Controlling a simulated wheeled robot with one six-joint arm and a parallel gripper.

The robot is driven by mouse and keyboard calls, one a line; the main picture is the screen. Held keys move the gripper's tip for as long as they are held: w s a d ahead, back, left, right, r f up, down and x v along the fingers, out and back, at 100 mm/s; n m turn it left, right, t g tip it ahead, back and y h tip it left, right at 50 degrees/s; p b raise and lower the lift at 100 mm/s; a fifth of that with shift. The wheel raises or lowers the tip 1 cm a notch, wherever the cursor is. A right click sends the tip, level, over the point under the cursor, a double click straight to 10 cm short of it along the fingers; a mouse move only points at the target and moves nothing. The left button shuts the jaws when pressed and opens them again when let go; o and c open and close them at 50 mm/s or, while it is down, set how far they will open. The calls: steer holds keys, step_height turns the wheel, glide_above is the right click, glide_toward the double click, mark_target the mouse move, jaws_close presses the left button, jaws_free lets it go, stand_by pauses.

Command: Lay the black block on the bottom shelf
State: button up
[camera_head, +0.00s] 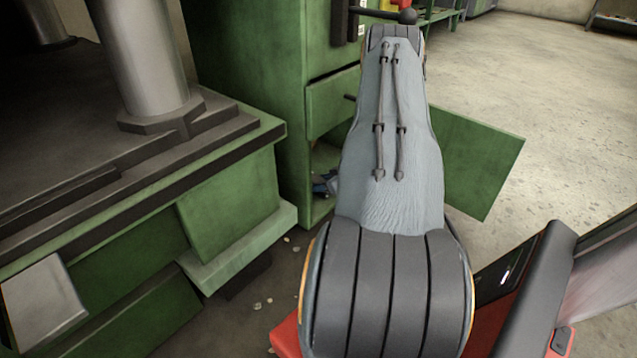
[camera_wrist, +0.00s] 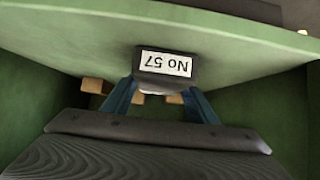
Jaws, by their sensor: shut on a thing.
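The black block (camera_wrist: 166,78) shows in the wrist view with a white label reading "No 57", upside down in the picture. My gripper (camera_wrist: 162,90) is shut on it, with a blue finger on either side. The block is close to a green shelf panel (camera_wrist: 70,32) that spans the upper part of the wrist view; I cannot tell whether they touch. In the head view my arm reaches into the open lower part of the green cabinet (camera_head: 250,70). My arm hides the block and most of the compartment there.
Several light wooden pieces (camera_wrist: 97,86) show behind the fingers in the wrist view. The cabinet's green door (camera_head: 482,165) stands open to the right of my arm. A drawer (camera_head: 332,102) is above the opening. A heavy green machine (camera_head: 230,200) stands close on the left.

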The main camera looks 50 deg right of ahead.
steer(key=o, duration=1.6)
steer(key=shift+s, duration=0.1)
steer(key=p+v, duration=0.4)
steer(key=v, duration=0.3)
steer(key=shift+r, duration=0.15)
steer(key=shift+s+r, duration=0.15)
steer(key=shift+s, duration=0.1)
steer(key=shift+s, duration=0.1)
